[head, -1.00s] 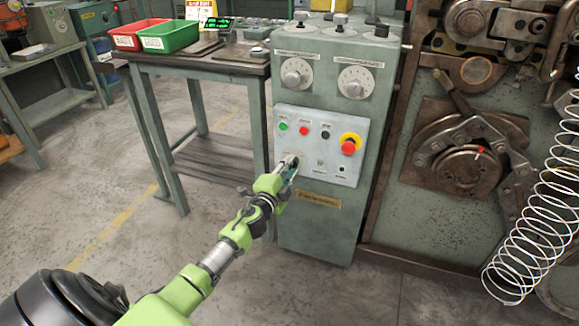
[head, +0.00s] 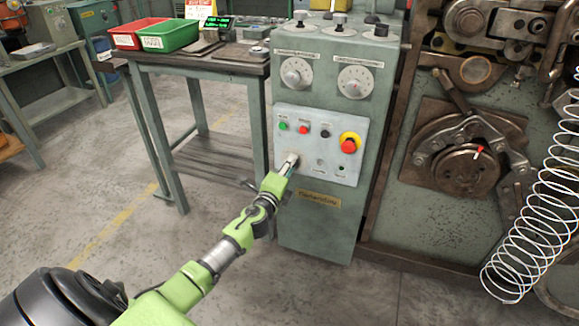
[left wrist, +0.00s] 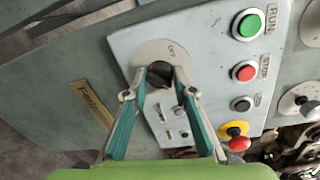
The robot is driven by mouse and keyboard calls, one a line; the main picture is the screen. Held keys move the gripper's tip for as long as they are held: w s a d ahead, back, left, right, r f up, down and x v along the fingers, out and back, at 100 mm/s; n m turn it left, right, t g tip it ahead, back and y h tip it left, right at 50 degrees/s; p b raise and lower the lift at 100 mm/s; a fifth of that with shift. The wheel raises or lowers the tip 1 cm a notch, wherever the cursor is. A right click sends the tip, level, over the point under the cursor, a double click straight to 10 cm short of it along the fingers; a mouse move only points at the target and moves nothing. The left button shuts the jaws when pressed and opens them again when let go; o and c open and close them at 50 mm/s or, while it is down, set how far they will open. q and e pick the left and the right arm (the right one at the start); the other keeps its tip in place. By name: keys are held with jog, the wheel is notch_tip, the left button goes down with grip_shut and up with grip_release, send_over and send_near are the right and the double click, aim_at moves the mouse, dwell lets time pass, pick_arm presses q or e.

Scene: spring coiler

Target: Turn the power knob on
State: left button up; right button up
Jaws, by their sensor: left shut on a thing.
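The power knob (left wrist: 160,76) is a dark knob on a round pale plate (left wrist: 150,52) marked "OFF" in the left wrist view. It sits at the lower left of the light grey control panel (head: 312,125) on the green cabinet. My left gripper (left wrist: 162,82) is shut on the knob, with one finger on each side of it. In the head view my left gripper (head: 289,164) reaches the panel from below and largely hides the knob. My right gripper is not in view.
Near the knob are a green RUN button (left wrist: 250,25), a red STOP button (left wrist: 246,72), a black button (left wrist: 242,104) and a red emergency button on yellow (head: 349,145). A table (head: 240,68) with red and green bins stands left. A wire coil (head: 530,240) hangs right.

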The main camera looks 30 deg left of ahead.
pick_arm(q)
jog(key=o, duration=1)
jog(key=shift+o, duration=0.4)
jog(key=shift+s, duration=0.1)
jog(key=f+v, duration=0.1)
jog(key=v, duration=1)
jog(key=shift+s+r, duration=0.45)
jog(key=shift+d, duration=0.1)
